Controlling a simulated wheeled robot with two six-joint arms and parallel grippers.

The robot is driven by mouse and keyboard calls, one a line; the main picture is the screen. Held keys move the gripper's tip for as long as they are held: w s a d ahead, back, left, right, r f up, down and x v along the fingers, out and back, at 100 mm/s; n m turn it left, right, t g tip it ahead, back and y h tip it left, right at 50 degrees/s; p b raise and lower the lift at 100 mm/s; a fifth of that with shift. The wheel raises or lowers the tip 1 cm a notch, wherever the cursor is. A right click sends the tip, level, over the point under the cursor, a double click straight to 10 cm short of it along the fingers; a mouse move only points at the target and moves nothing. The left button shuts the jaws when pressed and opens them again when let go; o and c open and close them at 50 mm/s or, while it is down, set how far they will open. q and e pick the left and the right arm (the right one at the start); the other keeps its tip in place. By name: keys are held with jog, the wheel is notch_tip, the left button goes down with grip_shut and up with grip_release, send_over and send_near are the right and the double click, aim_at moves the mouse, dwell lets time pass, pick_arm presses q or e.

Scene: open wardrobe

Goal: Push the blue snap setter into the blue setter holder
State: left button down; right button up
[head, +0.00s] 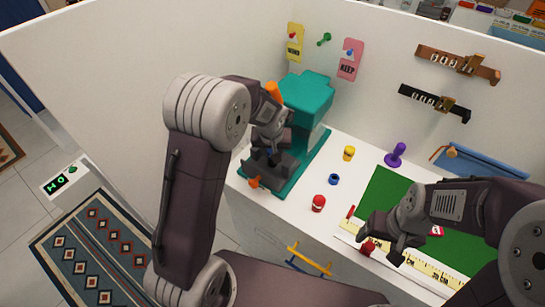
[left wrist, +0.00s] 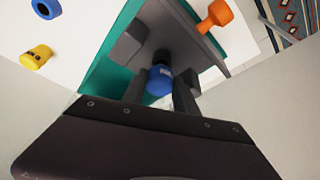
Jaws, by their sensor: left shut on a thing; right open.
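The blue snap setter (left wrist: 160,80) is between the fingers of my left gripper (left wrist: 160,95) in the left wrist view. My left gripper also shows in the head view (head: 268,150), shut on it over the grey front part of the teal press (head: 305,100). A dark round part lies just beyond the setter's end; I cannot tell whether they touch. A small blue cylinder with a dark hole (head: 333,179), which looks like the blue setter holder, stands on the white top to the right. My right gripper (head: 380,245) is open, close to a red piece (head: 367,249).
A yellow cylinder (head: 348,153), a red cylinder (head: 318,203) and a purple stamp-like piece (head: 396,155) stand on the white top. A green mat (head: 385,200) and a ruler (head: 430,266) lie at right. White walls close off the back and left.

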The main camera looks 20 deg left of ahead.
aim_at(272, 151)
jog(key=shift+r, duration=0.1)
pick_arm(q)
jog(key=shift+r+p, duration=1.7)
jog(key=shift+r, duration=0.3)
pick_arm(e)
notch_tip(272, 151, up, 3)
jog(key=shift+r, duration=0.1)
